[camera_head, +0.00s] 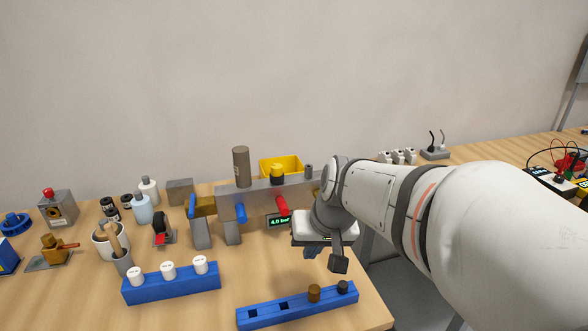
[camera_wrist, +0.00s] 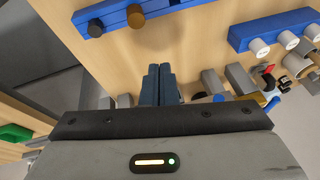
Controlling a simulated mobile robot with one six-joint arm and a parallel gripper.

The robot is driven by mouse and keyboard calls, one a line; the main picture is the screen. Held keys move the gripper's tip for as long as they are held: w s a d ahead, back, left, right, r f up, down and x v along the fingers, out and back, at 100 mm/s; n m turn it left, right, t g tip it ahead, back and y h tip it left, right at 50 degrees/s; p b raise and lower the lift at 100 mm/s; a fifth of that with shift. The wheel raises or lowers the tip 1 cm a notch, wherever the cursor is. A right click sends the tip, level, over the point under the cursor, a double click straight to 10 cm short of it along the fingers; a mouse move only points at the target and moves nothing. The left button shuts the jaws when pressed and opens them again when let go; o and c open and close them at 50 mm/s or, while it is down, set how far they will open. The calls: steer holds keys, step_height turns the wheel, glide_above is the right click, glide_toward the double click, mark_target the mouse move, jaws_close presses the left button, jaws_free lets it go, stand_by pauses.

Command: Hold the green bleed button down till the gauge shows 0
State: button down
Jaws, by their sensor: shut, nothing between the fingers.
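The gauge (camera_head: 280,221) is a small dark display on the grey panel unit (camera_head: 258,197) and reads 4.0 bar in green. A blue handle (camera_head: 240,212) and a red handle (camera_head: 282,206) stick out of the panel. My gripper (camera_head: 312,251) is in front of the panel's right end, pointing down above the table. Its dark blue fingers (camera_wrist: 158,84) are together and empty in the wrist view. I cannot make out the green bleed button in either view; my arm and hand cover the panel's right end.
A blue rack (camera_head: 262,317) with several holes lies at the table's front edge, below my gripper. Another blue rack (camera_head: 190,283) holds white-capped items at left. A yellow bin (camera_head: 291,166) stands behind the panel. Bare table (camera_head: 285,263) lies between panel and front rack.

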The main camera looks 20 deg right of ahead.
steer(key=w+d+r+m+t+p, duration=0.1)
steer(key=w+d+m+t+p, duration=0.1)
steer(key=w+d, duration=0.7)
steer(key=w+d+r+m+t+p, duration=0.1)
steer(key=w+d+r+m+t, duration=0.1)
steer(key=w+d, duration=0.8)
steer(key=w+m+t, duration=0.1)
steer(key=w+m, duration=0.1)
steer(key=w, duration=0.4)
steer(key=shift+w+p, duration=0.25)
steer(key=shift+p, duration=0.1)
step_height(320, 180, down, 8)
steer(key=b, duration=0.5)
steer(key=shift+r, duration=0.2)
steer(key=shift+f+b, duration=0.55)
steer(key=shift+b, duration=0.35)
steer(key=shift+f+b, duration=0.2)
steer(key=shift+b, duration=0.1)
steer(key=shift+f+b, duration=0.25)
steer(key=shift+b, duration=0.2)
steer(key=shift+f+b, duration=0.55)
steer(key=shift+b, duration=0.15)
stand_by(1.7)
